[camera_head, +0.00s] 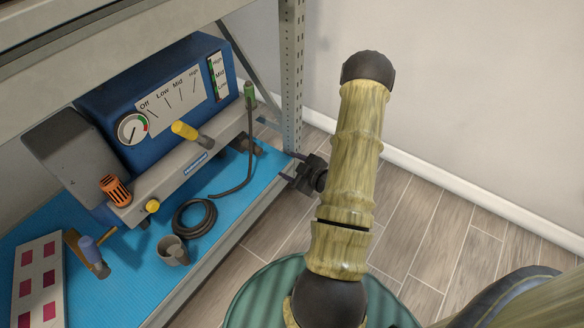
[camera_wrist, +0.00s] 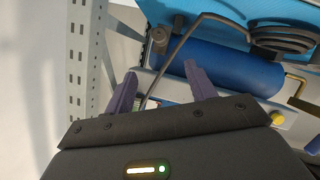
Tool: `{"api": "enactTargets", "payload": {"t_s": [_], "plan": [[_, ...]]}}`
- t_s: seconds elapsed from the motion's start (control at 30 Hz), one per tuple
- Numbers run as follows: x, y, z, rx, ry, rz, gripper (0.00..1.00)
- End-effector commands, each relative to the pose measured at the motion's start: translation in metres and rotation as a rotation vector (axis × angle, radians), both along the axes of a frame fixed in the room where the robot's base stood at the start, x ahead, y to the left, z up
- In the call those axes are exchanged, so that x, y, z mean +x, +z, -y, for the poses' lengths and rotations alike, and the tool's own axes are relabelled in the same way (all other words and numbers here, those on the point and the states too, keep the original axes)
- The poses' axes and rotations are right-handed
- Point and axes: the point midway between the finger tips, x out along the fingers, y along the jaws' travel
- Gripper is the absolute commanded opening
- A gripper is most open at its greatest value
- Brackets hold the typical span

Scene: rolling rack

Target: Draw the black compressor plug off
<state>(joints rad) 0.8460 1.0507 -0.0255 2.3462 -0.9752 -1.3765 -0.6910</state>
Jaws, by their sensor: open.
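The blue compressor (camera_head: 150,85) stands on the rack's blue-matted shelf, with a dial and a marked front panel. A black cable (camera_head: 250,150) runs from a coil on the mat up to a greenish-grey plug-like end (camera_head: 249,91) at the compressor's right end. I cannot tell a separate black plug. In the wrist view the cable (camera_wrist: 180,45) passes down between my fingers, farther off. My gripper (camera_head: 289,168) is open and empty, at the shelf's front edge beside the rack post, its purple fingers towards the shelf. It is apart from the cable end.
The perforated rack post (camera_head: 291,70) stands close to my gripper. Floor in front of the rack is clear.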

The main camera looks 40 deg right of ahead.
Motion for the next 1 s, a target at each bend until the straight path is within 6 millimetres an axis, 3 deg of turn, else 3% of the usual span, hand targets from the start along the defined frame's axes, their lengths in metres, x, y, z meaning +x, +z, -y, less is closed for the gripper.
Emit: {"api": "enactTargets", "payload": {"t_s": [0.27,1.0], "plan": [[0.016,-0.008,-0.003,-0.002,0.003,0.002,0.56],[0.124,-0.05,-0.022,-0.001,0.002,0.001,0.56]]}}
